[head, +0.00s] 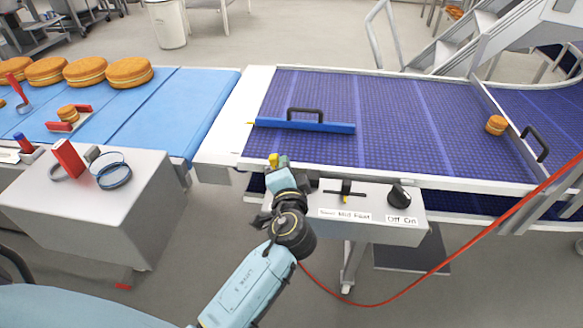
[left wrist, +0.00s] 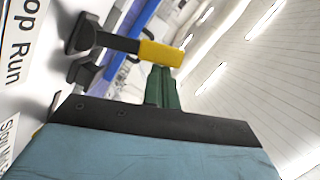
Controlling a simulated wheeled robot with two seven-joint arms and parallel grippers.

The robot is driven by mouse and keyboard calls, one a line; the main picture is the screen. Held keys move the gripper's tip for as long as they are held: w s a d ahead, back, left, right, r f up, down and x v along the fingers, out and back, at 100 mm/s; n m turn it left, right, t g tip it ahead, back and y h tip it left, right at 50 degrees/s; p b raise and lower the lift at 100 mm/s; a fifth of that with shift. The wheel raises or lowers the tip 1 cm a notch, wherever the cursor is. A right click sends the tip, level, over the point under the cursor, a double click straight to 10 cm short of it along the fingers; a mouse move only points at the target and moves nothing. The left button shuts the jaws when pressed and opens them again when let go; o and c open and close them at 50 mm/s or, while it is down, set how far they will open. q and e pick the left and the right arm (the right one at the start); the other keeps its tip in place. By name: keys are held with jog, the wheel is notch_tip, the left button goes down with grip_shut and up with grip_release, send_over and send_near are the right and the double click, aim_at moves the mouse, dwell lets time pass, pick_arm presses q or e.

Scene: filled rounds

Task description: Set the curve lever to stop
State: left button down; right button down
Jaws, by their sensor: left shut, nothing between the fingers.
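The curve lever, a black arm with a yellow grip (left wrist: 160,53), shows in the left wrist view beside a label (left wrist: 14,50) of which "op Run" can be read. Its yellow end (head: 273,159) shows in the head view at the left end of the grey control box (head: 320,225). My left gripper (head: 279,178) is shut and empty, right at the lever. In the wrist view its green fingers (left wrist: 162,88) meet the yellow grip in the picture; I cannot tell whether they touch. The lever's exact setting is unclear, and my gripper hides its base in the head view.
The same box carries a speed lever (head: 346,188) and an Off/On knob (head: 399,194). Behind it is a purple conveyor (head: 400,130) with a blue bar (head: 310,125). A blue belt (head: 200,100) with several round cakes and another grey box (head: 110,195) stand left. A red cable hangs right.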

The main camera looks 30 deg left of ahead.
pick_arm(q)
jog(key=shift+s+a+n, duration=0.1)
jog(key=shift+a+n, duration=0.2)
dwell(0.4)
